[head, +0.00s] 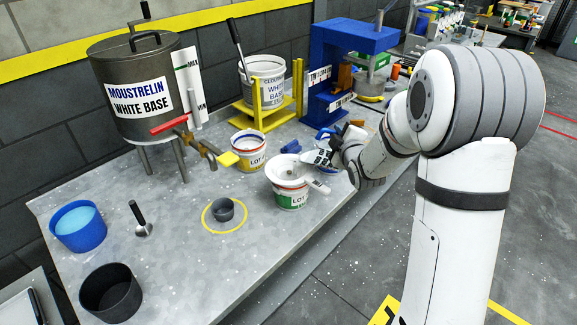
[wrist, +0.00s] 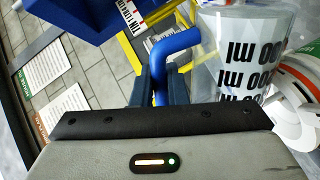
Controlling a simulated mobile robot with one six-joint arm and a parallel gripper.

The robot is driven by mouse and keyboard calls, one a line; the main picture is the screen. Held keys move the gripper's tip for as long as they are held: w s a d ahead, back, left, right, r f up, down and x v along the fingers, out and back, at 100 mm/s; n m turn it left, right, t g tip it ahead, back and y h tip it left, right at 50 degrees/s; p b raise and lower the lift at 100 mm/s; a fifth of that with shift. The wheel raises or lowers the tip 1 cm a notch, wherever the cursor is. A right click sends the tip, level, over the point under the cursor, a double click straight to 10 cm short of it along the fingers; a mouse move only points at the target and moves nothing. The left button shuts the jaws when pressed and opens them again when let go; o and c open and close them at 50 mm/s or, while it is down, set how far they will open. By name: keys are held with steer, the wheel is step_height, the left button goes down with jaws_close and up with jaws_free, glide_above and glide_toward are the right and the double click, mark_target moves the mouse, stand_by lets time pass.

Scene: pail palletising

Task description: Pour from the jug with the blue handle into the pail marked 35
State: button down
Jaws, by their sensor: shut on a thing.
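My gripper (wrist: 163,90) is shut on the blue handle (wrist: 172,46) of a clear jug (wrist: 245,55) with black ml marks. In the head view the jug (head: 318,158) is tilted, just right of and above a white pail (head: 291,196) with a green-banded label reading LOT. A white funnel-like piece (head: 287,171) sits in that pail's top. The label's number is too small to read. My gripper (head: 340,150) partly hides the jug in that view. I cannot see any liquid stream. Another pail (head: 250,161), with a yellow label, stands behind.
A grey tank (head: 138,75) with a red-handled tap stands at the back left. A blue press (head: 345,50) and yellow stand (head: 262,118) are behind the pails. A small dark cup (head: 223,209) sits in a yellow ring. The front middle of the bench (head: 200,265) is clear.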

mark_target(314, 138)
steer(key=shift+a+r+n+h+p, duration=0.3)
steer(key=shift+a+r+n+p, duration=0.2)
steer(key=shift+p, duration=0.4)
stand_by(0.8)
steer(key=shift+s+a+r+n+b, duration=0.15)
steer(key=shift+a+r+n+b, duration=0.2)
steer(key=shift+a+b, duration=0.35)
steer(key=shift+s+a+r+n+b, duration=0.15)
steer(key=shift+a+r+n+b, duration=0.3)
steer(key=shift+a, duration=0.3)
stand_by(0.9)
steer(key=shift+s+a+r+n+h+b, duration=0.15)
steer(key=shift+a+r+n+h+b, duration=0.2)
steer(key=shift+a+n, duration=0.25)
steer(key=shift+s+a+r+n+h+b, duration=0.1)
steer(key=shift+a+r+n+h+b, duration=0.25)
steer(key=shift+a, duration=0.45)
stand_by(1.1)
